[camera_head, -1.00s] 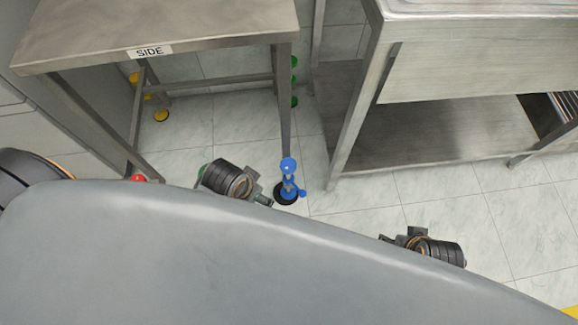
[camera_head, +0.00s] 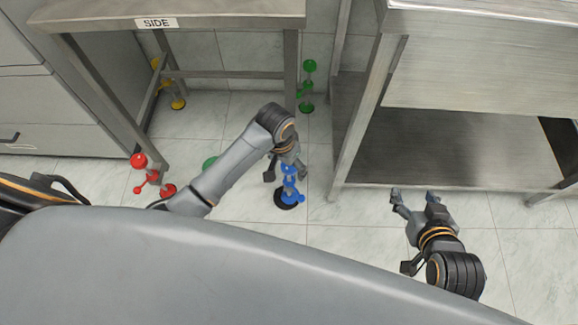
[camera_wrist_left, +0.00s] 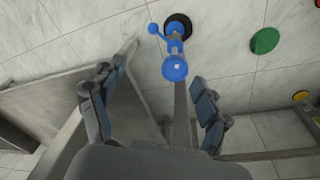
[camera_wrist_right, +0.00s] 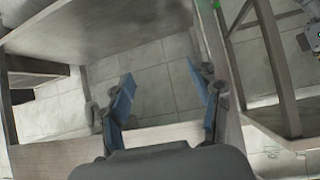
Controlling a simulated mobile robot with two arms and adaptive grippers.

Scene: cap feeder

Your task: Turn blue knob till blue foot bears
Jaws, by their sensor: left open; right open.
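The blue knob assembly (camera_head: 289,184) stands at the near right leg of the table marked SIDE, on a black round foot (camera_head: 287,201) on the floor. In the left wrist view the blue knob (camera_wrist_left: 174,69) shows ahead, between and beyond the fingers, with a small side ball and the black foot (camera_wrist_left: 178,25). My left gripper (camera_head: 284,172) is beside and above the blue assembly, partly hiding it; its fingers are open and empty in the left wrist view (camera_wrist_left: 155,105). I cannot tell if it touches. My right gripper (camera_head: 414,196) is open and empty, off to the right.
The SIDE table (camera_head: 200,20) has red (camera_head: 152,175), yellow (camera_head: 177,103) and green (camera_head: 308,88) assemblies at other legs. A green disc (camera_wrist_left: 265,41) lies on the floor. A steel bench with a lower shelf (camera_head: 430,150) stands right. Floor between is clear.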

